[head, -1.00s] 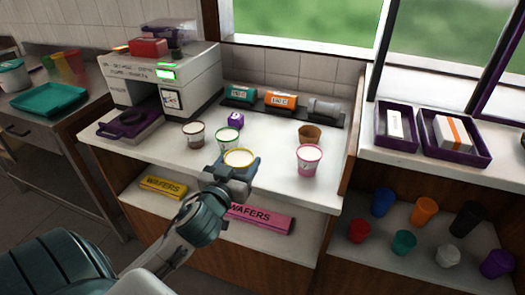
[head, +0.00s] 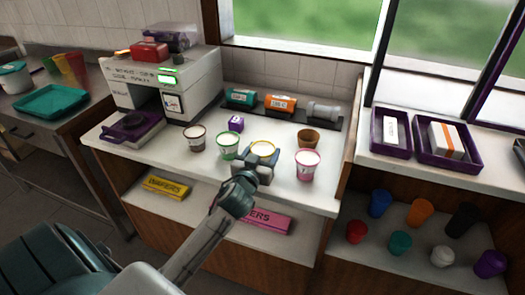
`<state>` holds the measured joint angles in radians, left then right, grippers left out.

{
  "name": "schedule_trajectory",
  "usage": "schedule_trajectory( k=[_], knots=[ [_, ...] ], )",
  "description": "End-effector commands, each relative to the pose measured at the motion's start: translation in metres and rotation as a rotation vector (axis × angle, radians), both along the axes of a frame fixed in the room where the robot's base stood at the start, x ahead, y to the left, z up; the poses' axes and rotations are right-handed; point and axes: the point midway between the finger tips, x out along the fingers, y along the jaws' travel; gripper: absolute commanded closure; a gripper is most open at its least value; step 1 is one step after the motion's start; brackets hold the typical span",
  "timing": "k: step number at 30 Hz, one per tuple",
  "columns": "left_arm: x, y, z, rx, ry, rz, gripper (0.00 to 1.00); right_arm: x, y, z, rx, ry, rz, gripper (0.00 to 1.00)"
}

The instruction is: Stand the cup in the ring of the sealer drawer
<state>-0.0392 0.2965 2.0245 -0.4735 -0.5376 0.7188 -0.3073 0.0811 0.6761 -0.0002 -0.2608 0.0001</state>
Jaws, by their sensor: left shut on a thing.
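A white cup with a yellow rim (head: 263,149) is between the fingers of my left gripper (head: 255,164). The gripper is shut on it at the counter's front, and I cannot tell whether the cup touches the counter. The sealer (head: 160,85) is a grey-white machine with a lit green display at the back left. Its purple drawer (head: 149,140) is out at the front, with a dark round ring (head: 134,121); no cup stands in it. My right gripper is not in view.
A brown-rimmed cup (head: 196,138), a green-rimmed cup (head: 228,147) and a small purple box (head: 236,124) stand between the held cup and the sealer. A pink cup (head: 307,166) and a brown cup (head: 309,138) stand to the right. The counter (head: 175,151) is clear beside the drawer.

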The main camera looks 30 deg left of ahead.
Motion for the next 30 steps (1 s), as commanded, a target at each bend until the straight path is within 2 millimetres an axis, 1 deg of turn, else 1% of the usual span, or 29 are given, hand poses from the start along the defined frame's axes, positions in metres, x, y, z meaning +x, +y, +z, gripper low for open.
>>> schedule_trajectory(
  k=[7, 11, 12, 14, 15, 24, 26, 29, 30],
  knots=[
    [0.0, 0.0, -0.001, -0.001, -0.002, -0.001, 0.63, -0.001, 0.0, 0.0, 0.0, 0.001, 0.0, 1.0],
    [0.0, 0.0, -0.005, -0.001, -0.002, -0.001, 0.63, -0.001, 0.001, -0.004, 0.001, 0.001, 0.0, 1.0],
    [0.0, 0.0, -0.004, -0.001, -0.001, -0.001, 0.31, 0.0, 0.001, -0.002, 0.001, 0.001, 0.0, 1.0],
    [0.0, 0.0, -0.004, -0.001, -0.001, -0.001, 0.19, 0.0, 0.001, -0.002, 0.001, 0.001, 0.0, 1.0],
    [0.0, 0.0, -0.004, -0.001, -0.001, -0.001, 0.15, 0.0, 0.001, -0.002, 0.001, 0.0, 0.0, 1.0],
    [0.0, 0.0, -0.006, -0.001, 0.0, -0.001, 0.15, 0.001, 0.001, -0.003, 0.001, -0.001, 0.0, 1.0],
    [-0.005, -0.001, -0.007, -0.001, -0.001, -0.001, 0.15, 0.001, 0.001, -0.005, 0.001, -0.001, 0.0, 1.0],
    [-0.018, -0.004, -0.008, -0.001, -0.002, -0.001, 0.15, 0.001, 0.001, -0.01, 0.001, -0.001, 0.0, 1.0],
    [-0.026, -0.006, -0.009, -0.001, -0.002, -0.001, 0.15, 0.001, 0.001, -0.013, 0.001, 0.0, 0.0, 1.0]
  ],
)
